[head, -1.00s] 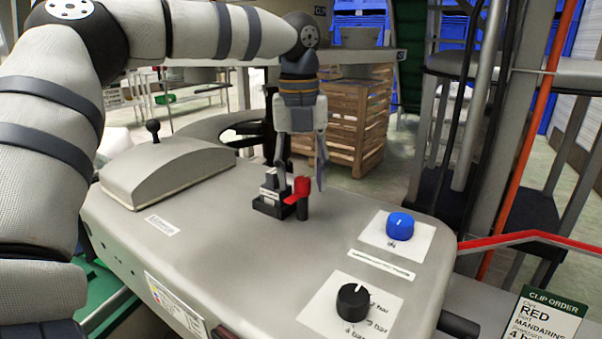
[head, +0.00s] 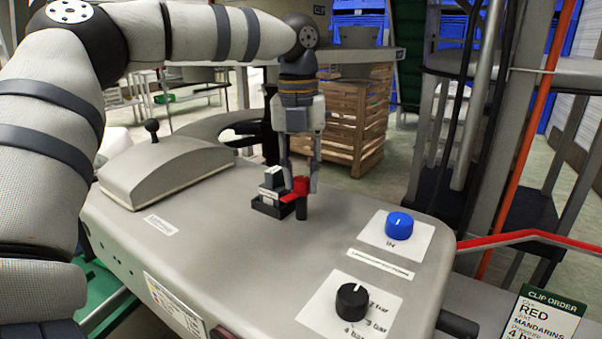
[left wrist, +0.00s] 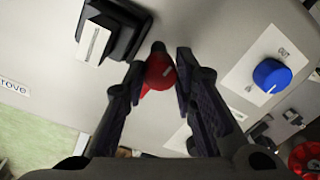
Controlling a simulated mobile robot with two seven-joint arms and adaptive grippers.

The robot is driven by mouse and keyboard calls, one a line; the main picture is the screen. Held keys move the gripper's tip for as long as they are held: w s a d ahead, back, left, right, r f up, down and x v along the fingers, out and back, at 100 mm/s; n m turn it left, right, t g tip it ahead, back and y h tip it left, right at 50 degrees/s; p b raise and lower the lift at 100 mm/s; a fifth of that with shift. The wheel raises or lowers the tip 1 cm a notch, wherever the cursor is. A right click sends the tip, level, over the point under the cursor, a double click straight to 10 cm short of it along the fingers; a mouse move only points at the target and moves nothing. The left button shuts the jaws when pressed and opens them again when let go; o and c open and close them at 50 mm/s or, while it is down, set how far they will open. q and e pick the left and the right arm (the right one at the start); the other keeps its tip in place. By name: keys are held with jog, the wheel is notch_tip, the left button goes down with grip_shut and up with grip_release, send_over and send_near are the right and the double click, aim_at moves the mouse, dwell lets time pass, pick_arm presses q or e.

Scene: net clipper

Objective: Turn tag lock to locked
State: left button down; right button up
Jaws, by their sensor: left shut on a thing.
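The tag lock is a red lever on a short black post (head: 301,188), standing on the grey machine top beside a black holder. In the head view its red arm points left, toward the holder. My left gripper (head: 300,186) points down from above, with its fingers on either side of the red knob. In the left wrist view the red knob (left wrist: 158,72) sits between the two dark fingers (left wrist: 160,78), which are shut on it. Part of the lever is hidden by the fingers. My right gripper is not in view.
The black holder (head: 268,208) with white tags stands left of the lock. A blue knob (head: 399,226) and a black knob (head: 352,301) are on white plates at the right. A grey cover (head: 165,168) lies at the left. An order sign (head: 541,320) stands front right.

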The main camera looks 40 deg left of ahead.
aim_at(302, 177)
pick_arm(q)
jog(key=m, duration=0.4)
jog(key=shift+m, duration=0.3)
jog(key=m, duration=0.3)
jog(key=shift+m, duration=0.3)
jog(key=m, duration=0.4)
jog(key=shift+w+m, duration=0.1)
jog(key=shift+m, duration=1.9)
jog(key=c, duration=1.3)
grip_release()
jog(key=shift+r, duration=0.1)
notch_tip(302, 177, up, 12)
jog(key=shift+w+f, duration=0.1)
